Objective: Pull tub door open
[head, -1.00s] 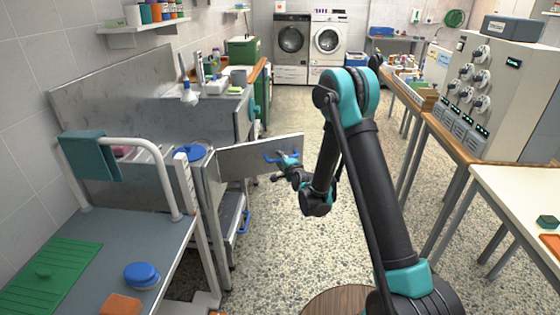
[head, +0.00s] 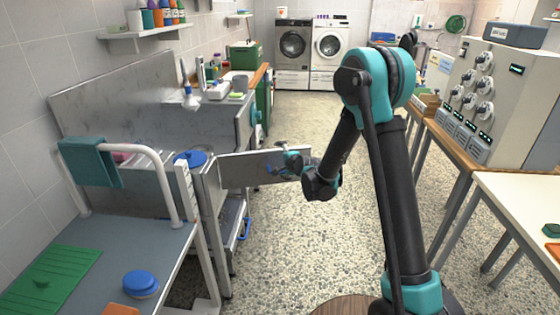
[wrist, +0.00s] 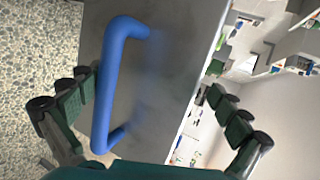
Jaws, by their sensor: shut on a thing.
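The tub door (head: 240,171) is a grey metal panel. It stands swung out from the end of the steel tub unit (head: 212,120) in the head view. Its blue bar handle (wrist: 110,80) fills the left middle of the wrist view, and the door face (wrist: 165,85) lies behind it. My gripper (head: 282,166) is at the door's outer part in the head view and is shut on the handle. In the wrist view, one finger is close against the handle's left side. The other finger is to the right, past the door's edge, and its contact cannot be seen.
A grey table (head: 150,246) with a white rail (head: 165,175) stands at front left. A wooden-topped bench (head: 455,150) with a control cabinet (head: 520,90) lines the right. Speckled floor (head: 275,215) is open between them, towards two washing machines (head: 330,48).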

